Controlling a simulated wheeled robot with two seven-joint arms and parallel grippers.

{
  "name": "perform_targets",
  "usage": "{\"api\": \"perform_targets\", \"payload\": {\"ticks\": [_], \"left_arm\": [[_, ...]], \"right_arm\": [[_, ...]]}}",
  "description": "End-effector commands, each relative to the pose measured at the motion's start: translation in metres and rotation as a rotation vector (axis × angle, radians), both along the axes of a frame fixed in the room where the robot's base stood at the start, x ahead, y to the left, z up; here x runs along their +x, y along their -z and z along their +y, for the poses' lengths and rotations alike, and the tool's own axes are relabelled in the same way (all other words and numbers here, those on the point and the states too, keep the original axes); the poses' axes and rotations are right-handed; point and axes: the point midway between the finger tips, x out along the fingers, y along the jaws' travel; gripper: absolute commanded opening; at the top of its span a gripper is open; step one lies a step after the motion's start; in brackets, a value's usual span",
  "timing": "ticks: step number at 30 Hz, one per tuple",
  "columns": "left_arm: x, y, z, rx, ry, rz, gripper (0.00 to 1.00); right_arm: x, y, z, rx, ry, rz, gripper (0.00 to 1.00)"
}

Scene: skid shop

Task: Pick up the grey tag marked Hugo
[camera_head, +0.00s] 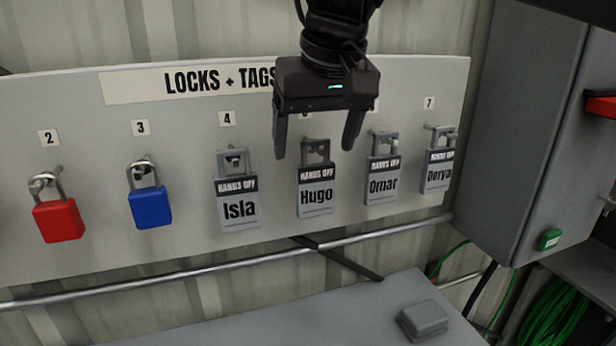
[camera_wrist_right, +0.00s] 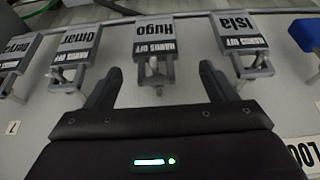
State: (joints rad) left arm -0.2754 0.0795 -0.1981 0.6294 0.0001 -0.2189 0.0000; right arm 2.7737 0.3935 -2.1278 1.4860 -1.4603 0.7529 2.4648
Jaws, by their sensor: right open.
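The grey tag marked Hugo (camera_head: 316,196) hangs on a peg on the grey board, between the Isla and Omar tags. My right gripper (camera_head: 316,152) is open and empty, pointing down, with its fingers above and to either side of the Hugo tag's top loop. In the right wrist view the Hugo tag (camera_wrist_right: 155,38) appears upside down, ahead of and between the open fingertips (camera_wrist_right: 158,82). The fingers do not appear to touch it. My left gripper is not in view.
The Isla tag (camera_head: 239,205) hangs left, the Omar tag (camera_head: 383,184) and Derya tag (camera_head: 438,174) right. A red padlock (camera_head: 58,220) and blue padlock (camera_head: 150,207) hang further left. A grey cabinet (camera_head: 510,120) juts out at right. A rail (camera_head: 180,275) runs below.

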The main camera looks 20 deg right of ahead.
Motion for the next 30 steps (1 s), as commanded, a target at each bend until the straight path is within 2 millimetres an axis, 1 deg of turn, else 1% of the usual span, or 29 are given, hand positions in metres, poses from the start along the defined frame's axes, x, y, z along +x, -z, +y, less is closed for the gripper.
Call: {"api": "perform_targets", "payload": {"ticks": [1,6,10,14,16,21,23,25,30], "left_arm": [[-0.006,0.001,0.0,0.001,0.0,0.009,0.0],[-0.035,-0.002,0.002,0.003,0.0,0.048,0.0],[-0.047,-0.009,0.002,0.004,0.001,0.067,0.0],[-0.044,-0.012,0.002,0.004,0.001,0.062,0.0],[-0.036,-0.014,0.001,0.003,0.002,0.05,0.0],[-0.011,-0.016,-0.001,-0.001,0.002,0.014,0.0],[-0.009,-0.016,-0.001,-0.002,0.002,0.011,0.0],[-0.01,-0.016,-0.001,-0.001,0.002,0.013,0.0],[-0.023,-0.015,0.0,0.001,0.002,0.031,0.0]], "right_arm": [[0.002,0.007,0.0,0.001,-0.002,0.004,0.78],[0.009,0.022,-0.001,0.002,-0.002,0.004,0.78],[0.015,0.038,-0.004,0.002,-0.002,0.006,0.78],[0.022,0.054,-0.004,0.001,-0.003,0.005,0.78],[0.024,0.059,-0.005,0.001,0.0,0.003,0.78],[0.025,0.063,-0.004,0.001,-0.001,-0.001,0.78],[0.025,0.063,-0.004,0.001,-0.001,-0.001,0.78],[0.025,0.063,-0.004,0.0,-0.001,0.0,0.78],[0.025,0.063,-0.004,0.0,-0.001,0.0,0.56]]}}
